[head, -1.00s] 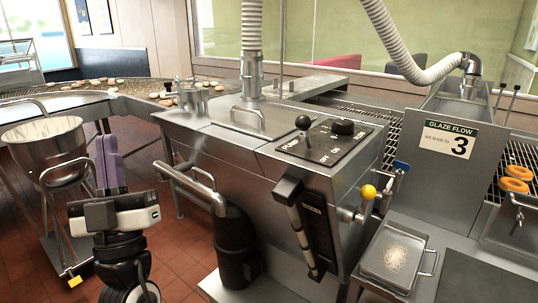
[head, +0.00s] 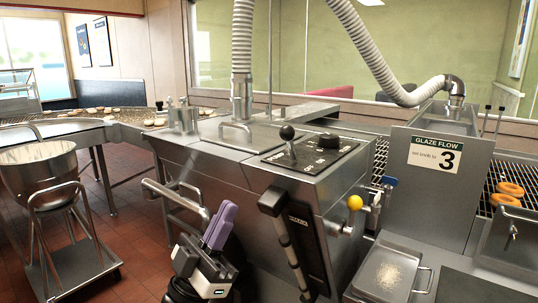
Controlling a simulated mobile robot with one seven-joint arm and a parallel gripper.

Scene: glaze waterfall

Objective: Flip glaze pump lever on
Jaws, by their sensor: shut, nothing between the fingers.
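The pump lever (head: 287,133) is a short metal stick with a black ball. It stands on the black panel (head: 318,165) on top of the steel glaze machine, nearly upright with a slight lean; the panel lettering is too small to read surely. My gripper (head: 226,213) has purple fingers that point up and are shut with nothing between them. It is in front of the machine's left side, lower than the lever and to its left, clearly apart from it.
A black knob (head: 329,141) sits beside the lever. A steel pipe handle (head: 175,197) juts out left of my gripper. A mixing bowl (head: 38,167) stands at left.

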